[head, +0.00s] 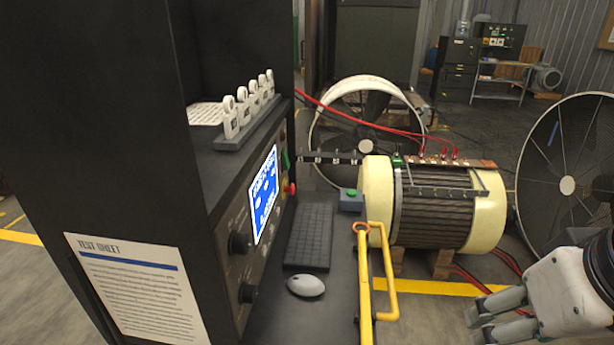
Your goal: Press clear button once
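I cannot read any button label, so I cannot tell which one is the clear button. The dark test cabinet on the left has a lit blue screen (264,194) with white text too small to read. Beside the screen, on the panel's right edge, are a green control (285,160) and a red knob (292,188). A small grey box with a green button (351,193) stands at the far end of the desk shelf. My gripper (478,324) is at the lower right, well away from the panel. Its fingers look apart, with nothing between them.
A keyboard (310,236) and a mouse (306,285) lie on the shelf. A yellow rail (364,290) runs along its right edge, between my gripper and the panel. A large cream motor (376,195) stands behind it. A fan (568,150) stands at the right.

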